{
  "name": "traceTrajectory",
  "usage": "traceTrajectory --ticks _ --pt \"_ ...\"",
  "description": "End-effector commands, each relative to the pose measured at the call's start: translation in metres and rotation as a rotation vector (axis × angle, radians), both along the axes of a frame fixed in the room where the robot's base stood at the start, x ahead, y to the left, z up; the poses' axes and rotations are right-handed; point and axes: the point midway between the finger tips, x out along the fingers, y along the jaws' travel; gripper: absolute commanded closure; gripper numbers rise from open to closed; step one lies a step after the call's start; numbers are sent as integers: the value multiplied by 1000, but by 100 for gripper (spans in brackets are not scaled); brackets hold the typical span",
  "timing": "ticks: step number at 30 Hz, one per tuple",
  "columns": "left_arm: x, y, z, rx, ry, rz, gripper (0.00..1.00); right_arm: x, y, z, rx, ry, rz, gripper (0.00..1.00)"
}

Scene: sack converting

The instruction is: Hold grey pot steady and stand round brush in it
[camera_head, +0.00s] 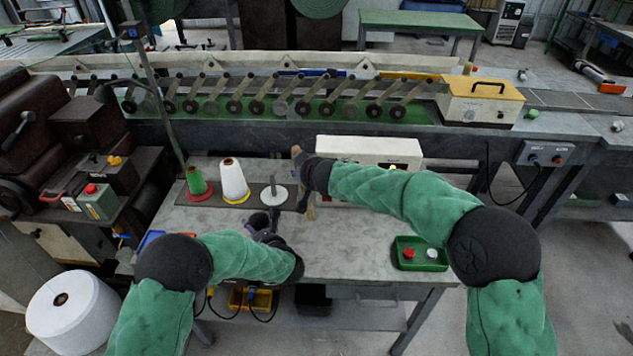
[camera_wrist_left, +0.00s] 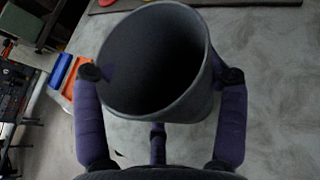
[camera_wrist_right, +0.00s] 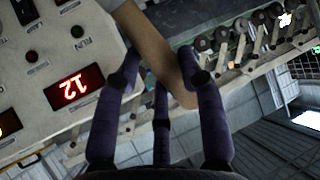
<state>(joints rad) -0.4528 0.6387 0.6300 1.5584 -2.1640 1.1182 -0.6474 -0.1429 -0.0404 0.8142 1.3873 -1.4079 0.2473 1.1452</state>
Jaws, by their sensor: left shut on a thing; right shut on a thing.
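The grey pot (camera_wrist_left: 150,62) fills the top of the left wrist view, with its open mouth showing a dark, empty inside. My left gripper (camera_wrist_left: 160,75) is shut on it, one finger on each side. In the head view my left gripper (camera_head: 264,222) is over the table, and the pot is mostly hidden there. My right gripper (camera_wrist_right: 160,78) is shut on the brown wooden handle of the round brush (camera_wrist_right: 150,42). In the head view the brush (camera_head: 297,153) is held above the table, to the right of the pot and apart from it; the right hand hides its middle.
A green spool (camera_head: 196,182), a white cone (camera_head: 233,180) and a spindle on a white disc (camera_head: 274,194) stand at the table's back left. A white box (camera_head: 370,150) stands behind. A green tray (camera_head: 420,262) with red and white pieces lies at the right.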

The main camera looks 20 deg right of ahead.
Motion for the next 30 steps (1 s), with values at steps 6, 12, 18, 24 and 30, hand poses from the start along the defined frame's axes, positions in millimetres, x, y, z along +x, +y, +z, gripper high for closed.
traceTrajectory --ticks 6,12,18,24,30 --pt "0 0 0 0 0 0 59 10 14 17 18 -75 132 100" --pt "0 0 0 0 0 0 59 15 23 27 28 -121 208 100" --pt "0 0 0 0 0 0 59 18 31 38 42 -168 282 100" --pt "0 0 0 0 0 0 59 21 44 51 69 -229 390 100" --pt "0 0 0 0 0 0 59 18 67 71 131 -319 577 100"
